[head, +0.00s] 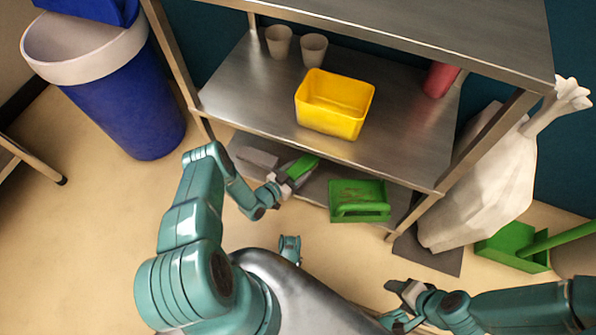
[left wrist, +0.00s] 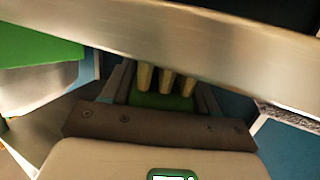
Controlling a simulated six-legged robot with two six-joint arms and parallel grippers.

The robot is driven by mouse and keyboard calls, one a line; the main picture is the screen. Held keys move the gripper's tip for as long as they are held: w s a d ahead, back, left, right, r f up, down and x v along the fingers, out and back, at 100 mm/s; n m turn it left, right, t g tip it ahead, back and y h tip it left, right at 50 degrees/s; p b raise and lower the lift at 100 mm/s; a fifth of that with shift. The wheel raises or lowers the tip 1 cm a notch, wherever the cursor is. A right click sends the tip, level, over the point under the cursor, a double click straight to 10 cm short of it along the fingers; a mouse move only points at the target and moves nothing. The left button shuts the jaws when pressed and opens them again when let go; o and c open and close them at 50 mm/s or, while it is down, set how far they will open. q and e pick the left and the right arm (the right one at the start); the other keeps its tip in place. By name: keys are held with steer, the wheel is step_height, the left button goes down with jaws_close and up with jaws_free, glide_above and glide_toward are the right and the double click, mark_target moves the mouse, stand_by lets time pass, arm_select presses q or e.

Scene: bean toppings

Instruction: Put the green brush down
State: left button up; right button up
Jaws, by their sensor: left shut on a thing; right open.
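The green brush (head: 303,166) is held in my left gripper (head: 287,180), at the front of the shelf unit near its lower shelf (head: 315,186). I cannot tell whether the brush touches that shelf. In the left wrist view, my left gripper (left wrist: 165,90) is shut on a green part of the brush (left wrist: 160,101), and a metal shelf edge hides what lies beyond. My right gripper (head: 408,292) is open and empty at the lower right, away from the shelves.
The middle shelf (head: 240,85) above holds a yellow bin (head: 330,120), two cups (head: 279,40) and a red object (head: 440,80). A blue barrel (head: 130,110) stands left.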

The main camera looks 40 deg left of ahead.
arm_select(q)
steer(key=shift+f, duration=0.1)
steer(key=shift+f, duration=0.1)
steer(key=o, duration=1.2)
steer(key=shift+r, duration=0.4)
steer(key=p+v, duration=0.3)
steer(key=v, duration=0.9)
steer(key=shift+f+p, duration=0.25)
steer(key=shift+p, duration=0.15)
